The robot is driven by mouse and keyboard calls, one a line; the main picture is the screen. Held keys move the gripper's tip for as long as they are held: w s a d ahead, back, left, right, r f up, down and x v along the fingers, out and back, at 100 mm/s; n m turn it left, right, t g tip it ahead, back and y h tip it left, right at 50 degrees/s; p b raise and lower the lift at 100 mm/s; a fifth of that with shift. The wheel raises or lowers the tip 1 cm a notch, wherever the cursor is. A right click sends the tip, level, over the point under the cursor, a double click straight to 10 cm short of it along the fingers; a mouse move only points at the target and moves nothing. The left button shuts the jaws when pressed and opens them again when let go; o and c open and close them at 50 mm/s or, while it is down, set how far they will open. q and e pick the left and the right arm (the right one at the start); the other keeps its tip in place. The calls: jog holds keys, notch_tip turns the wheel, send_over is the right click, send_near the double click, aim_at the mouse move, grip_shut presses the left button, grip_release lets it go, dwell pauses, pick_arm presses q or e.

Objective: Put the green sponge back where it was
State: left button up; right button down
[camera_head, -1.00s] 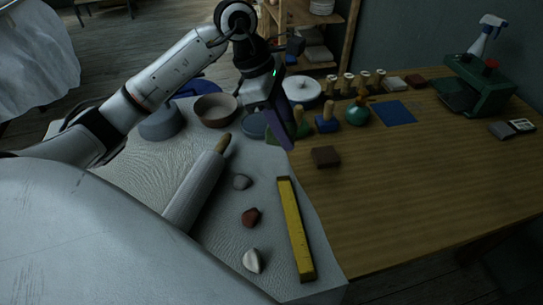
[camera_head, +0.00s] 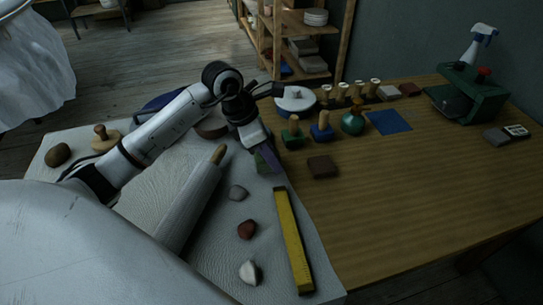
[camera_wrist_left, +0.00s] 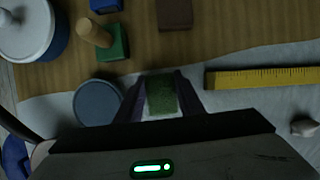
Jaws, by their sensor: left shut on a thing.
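My left gripper (camera_head: 266,160) is over the right edge of the pale cloth, above the top end of the yellow ruler. In the left wrist view my left gripper (camera_wrist_left: 161,98) is shut on the green sponge (camera_wrist_left: 161,94), which sits between its two fingers. In the head view the green sponge (camera_head: 260,164) is mostly hidden by the fingers. I cannot tell whether its underside touches the cloth. My right gripper is not in view.
A yellow ruler (camera_head: 293,240), rolling pin (camera_head: 192,205) and several stones lie on the cloth (camera_head: 225,265). A green stamp (camera_head: 292,137), blue stamp (camera_head: 321,130) and brown block (camera_head: 322,167) stand near the gripper. A blue-grey round dish (camera_wrist_left: 98,101) is beside it. The table's right front is bare.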

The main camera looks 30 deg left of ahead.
pick_arm(q)
jog(key=shift+f, duration=0.25)
jog(key=shift+f, duration=0.1)
jog(key=o, duration=1)
jog(key=shift+c, duration=0.2)
jog(key=v, duration=1.2)
jog(key=shift+p, duration=0.3)
